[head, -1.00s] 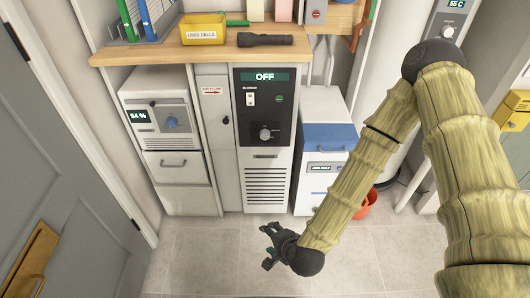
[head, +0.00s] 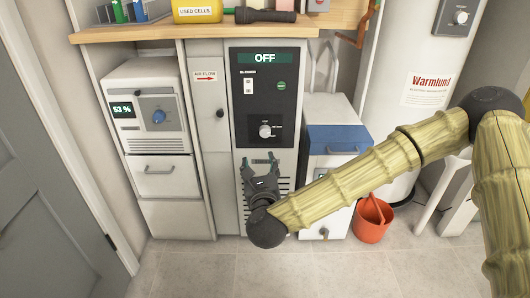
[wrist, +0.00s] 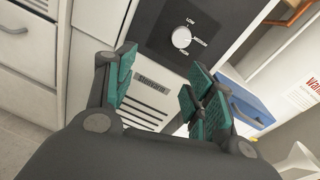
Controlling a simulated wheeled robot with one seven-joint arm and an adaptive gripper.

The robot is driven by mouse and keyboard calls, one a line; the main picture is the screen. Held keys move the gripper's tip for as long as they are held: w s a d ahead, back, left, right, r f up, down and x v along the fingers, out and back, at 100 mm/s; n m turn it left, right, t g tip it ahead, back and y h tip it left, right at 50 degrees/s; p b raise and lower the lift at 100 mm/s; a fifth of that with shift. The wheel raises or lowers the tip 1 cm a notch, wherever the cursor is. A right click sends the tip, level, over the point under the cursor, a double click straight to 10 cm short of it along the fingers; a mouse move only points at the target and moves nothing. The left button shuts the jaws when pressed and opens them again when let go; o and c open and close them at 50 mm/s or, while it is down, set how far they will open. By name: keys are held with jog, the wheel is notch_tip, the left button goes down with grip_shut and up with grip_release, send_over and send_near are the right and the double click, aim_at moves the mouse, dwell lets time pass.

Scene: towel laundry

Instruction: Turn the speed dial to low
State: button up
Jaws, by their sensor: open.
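The speed dial (head: 265,131) is a round light knob on the black panel of the blower cabinet (head: 232,190). In the wrist view the dial (wrist: 181,37) has LOW, MEDIUM and HIGH marked around its right side. Its mark seems to face MEDIUM, but it is small. My gripper (head: 262,160) is open and empty, just below the dial and in front of the cabinet's lower face. Its green-padded fingers (wrist: 160,90) stand apart in the wrist view, with the dial beyond them and not touched.
The panel display (head: 265,58) reads OFF, with a blower switch (head: 248,86) and a green button (head: 281,86) below. A unit with a blue knob (head: 158,117) stands left. A blue-lidded bin (head: 333,138) and a red bucket (head: 371,222) stand right. A wooden shelf (head: 180,33) overhangs.

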aim_at(265, 134)
jog(key=w+m+b, duration=0.1)
jog(key=w, duration=0.2)
jog(key=w+d+r+m+h+b, duration=0.1)
jog(key=w+b, duration=0.1)
jog(key=w, duration=0.2)
jog(key=w+r+m+t+b, duration=0.1)
jog(key=w+b, duration=0.1)
jog(key=w, duration=0.1)
jog(key=shift+w+d, duration=0.25)
jog(key=shift+w+b, duration=0.4)
jog(key=shift+w, duration=0.4)
jog(key=c, duration=1)
